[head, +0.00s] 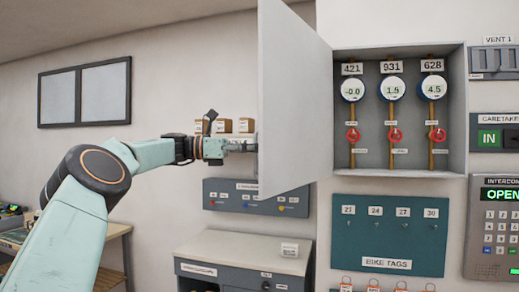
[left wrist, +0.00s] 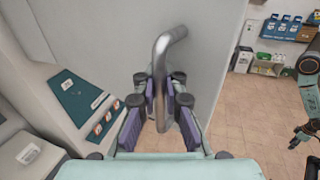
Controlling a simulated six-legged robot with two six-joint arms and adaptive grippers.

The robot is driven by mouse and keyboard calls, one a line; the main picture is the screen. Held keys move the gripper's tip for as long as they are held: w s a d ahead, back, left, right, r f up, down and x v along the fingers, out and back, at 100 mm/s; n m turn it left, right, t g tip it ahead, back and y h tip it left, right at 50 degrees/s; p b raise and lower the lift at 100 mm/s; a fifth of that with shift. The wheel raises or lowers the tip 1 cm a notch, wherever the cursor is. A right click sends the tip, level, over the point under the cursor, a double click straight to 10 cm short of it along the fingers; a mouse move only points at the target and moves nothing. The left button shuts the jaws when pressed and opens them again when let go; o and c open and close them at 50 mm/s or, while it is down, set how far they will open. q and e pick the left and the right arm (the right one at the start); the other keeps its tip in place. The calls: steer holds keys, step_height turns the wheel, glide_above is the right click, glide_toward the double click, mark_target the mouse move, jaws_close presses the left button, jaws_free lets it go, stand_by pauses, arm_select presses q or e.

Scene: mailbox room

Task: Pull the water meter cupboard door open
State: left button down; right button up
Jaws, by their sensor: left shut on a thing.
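The water meter cupboard (head: 455,105) hangs on the wall in the head view, with three round gauges, labels 421, 931 and 628, and red valves on its pipes. Its light grey door (head: 292,100) is swung wide open to the left. In the left wrist view the inner-to-outer door panel (left wrist: 205,60) carries a curved metal bar handle (left wrist: 162,75). My left gripper (left wrist: 160,107) is shut on this handle, its fingers on both sides of the bar. In the head view my left gripper (head: 240,147) reaches the door from the left, its tips partly hidden by the door.
Below the cupboard is a bike tags board (head: 388,235). A grey cabinet (head: 245,258) with a small box on top stands below the door. An intercom panel (head: 497,230) is at the right. Tiled floor shows clear in the left wrist view.

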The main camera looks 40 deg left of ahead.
arm_select(q)
steer(key=c, duration=1.9)
jaws_free()
steer(key=shift+a+f, duration=0.1)
steer(key=shift+a, duration=0.05)
steer(key=shift+o, duration=1.4)
steer(key=shift+s, duration=0.25)
steer(key=shift+o, duration=1)
steer(key=shift+r, duration=0.2)
steer(key=shift+w+f, duration=0.1)
steer(key=shift+w, duration=0.1)
